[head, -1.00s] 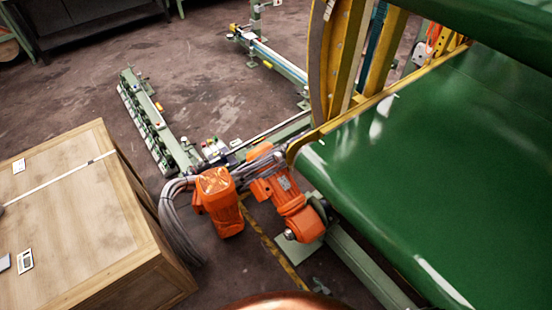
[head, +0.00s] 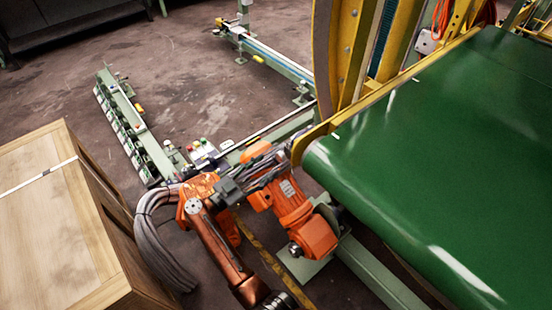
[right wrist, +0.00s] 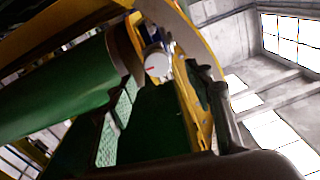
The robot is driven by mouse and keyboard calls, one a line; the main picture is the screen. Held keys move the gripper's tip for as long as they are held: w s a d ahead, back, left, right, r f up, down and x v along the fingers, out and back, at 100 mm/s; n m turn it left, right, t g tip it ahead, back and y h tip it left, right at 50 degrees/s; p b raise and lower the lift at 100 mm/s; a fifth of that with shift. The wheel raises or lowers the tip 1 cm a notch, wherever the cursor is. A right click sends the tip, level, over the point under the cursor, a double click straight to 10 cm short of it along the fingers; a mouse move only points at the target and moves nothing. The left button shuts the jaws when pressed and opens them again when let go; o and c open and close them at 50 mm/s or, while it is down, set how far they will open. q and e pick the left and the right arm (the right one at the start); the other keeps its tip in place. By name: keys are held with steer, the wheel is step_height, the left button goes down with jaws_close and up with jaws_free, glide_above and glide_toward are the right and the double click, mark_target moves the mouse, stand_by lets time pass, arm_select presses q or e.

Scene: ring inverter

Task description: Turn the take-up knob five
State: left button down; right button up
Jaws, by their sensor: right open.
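A white round knob (right wrist: 157,63) with a red mark shows in the right wrist view, upper middle, on a blue mount beside a yellow frame. It is probably the take-up knob; I cannot make it out in the head view. My left gripper is not in view.
The green belt (head: 430,160) fills the right side, with a yellow frame (head: 345,60) behind it. A wooden crate (head: 45,210) stands at left. Grey cables (head: 160,245) hang between crate and motors. The floor behind is partly clear.

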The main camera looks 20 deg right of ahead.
mark_target(279, 159)
steer(key=shift+w+d+g+b, duration=0.25)
steer(key=shift+d+g+b, duration=0.25)
steer(key=shift+d, duration=0.6)
steer(key=b+x, duration=0.1)
steer(key=x, duration=0.2)
steer(key=shift+w+d+f, duration=0.1)
steer(key=shift+w+d, duration=0.1)
steer(key=shift+d, duration=0.05)
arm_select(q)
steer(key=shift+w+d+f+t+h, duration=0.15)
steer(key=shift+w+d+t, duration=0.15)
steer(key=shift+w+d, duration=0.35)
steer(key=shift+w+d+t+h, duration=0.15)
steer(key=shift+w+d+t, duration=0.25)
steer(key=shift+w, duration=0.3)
arm_select(e)
steer(key=shift+w+d, duration=0.2)
steer(key=shift+d, duration=0.35)
steer(key=shift+c, duration=0.7)
steer(key=c, duration=1)
steer(key=shift+c, duration=0.2)
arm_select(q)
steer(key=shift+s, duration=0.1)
arm_select(e)
steer(key=shift+m, duration=0.3)
